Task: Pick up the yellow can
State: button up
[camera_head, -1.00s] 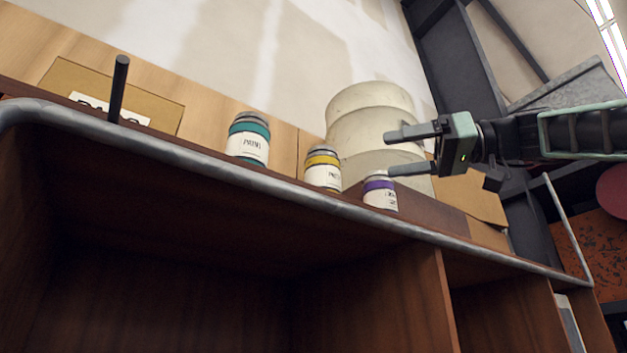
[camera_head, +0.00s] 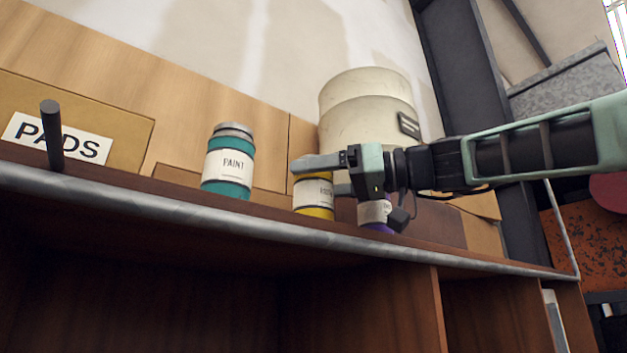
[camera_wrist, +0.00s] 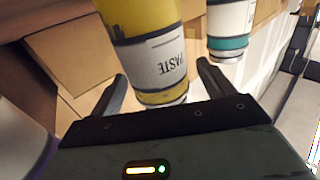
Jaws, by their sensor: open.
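The yellow can (camera_head: 314,196) has a white label and stands on the shelf top between a teal can and a purple can. In the wrist view the yellow can (camera_wrist: 152,45) reads "PASTE" and its near end sits between the two fingers. My gripper (camera_head: 318,176) is open, its fingers pointing left at the can's upper part in the head view. One finger crosses the top of the can, and the gripper also shows in the wrist view (camera_wrist: 160,95). I cannot tell whether the fingers touch the can.
The teal "PAINT" can (camera_head: 229,162) stands left of the yellow one. The purple can (camera_head: 376,212) is right, partly hidden by my gripper. A pale drum (camera_head: 365,100) stands behind. A metal rail (camera_head: 200,218) runs along the front edge; a dark post (camera_head: 52,135) rises at left.

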jog(key=shift+w+a, duration=0.15)
jog(key=shift+a, duration=0.3)
jog(key=c, duration=1.3)
jog(key=shift+r, duration=0.1)
